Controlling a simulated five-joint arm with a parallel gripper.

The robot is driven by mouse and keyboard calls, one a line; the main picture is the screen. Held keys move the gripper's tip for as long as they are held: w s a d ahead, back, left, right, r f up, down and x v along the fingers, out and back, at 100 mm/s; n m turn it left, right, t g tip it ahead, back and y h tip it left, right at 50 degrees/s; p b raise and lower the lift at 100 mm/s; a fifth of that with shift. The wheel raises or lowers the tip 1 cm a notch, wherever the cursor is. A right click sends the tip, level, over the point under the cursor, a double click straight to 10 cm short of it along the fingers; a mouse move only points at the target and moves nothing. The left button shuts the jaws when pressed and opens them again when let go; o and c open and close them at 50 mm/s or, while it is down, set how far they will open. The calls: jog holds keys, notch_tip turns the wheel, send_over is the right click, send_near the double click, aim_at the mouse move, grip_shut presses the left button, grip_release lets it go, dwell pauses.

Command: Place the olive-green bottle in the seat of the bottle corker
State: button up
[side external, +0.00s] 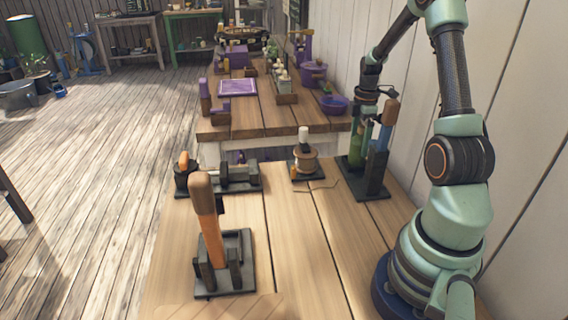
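An olive-green bottle (357,149) stands roughly upright at the bottle corker (372,180), a dark stand with a blue lever and brown handle at the right of the near table. The bottle is beside the corker's dark upright block. I cannot tell whether its base rests in the seat. My gripper (364,118) points down just over the bottle's top. Its fingers are small and dark here, and I cannot tell whether they grip the bottle neck.
An orange lever tool with brown handle (206,225) stands at the front left. A spool stand (306,160) and a dark clamp-like tool (238,176) are at the table's far edge. The wall is close on the right. The table's middle is clear.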

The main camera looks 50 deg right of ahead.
notch_tip(320, 180, up, 12)
jog(key=shift+w+a+r, duration=0.1)
jog(key=shift+a+r, duration=0.1)
jog(key=shift+r, duration=0.05)
jog(key=a+r+m+t, duration=0.2)
jog(key=a+m, duration=0.2)
jog(key=a, duration=1.1)
jog(key=a+r+m+t, duration=0.3)
jog(key=a+m, duration=0.2)
jog(key=a, duration=1.1)
jog(key=shift+a+r+t, duration=0.15)
jog(key=shift+a+t, duration=0.1)
jog(key=shift+t, duration=0.05)
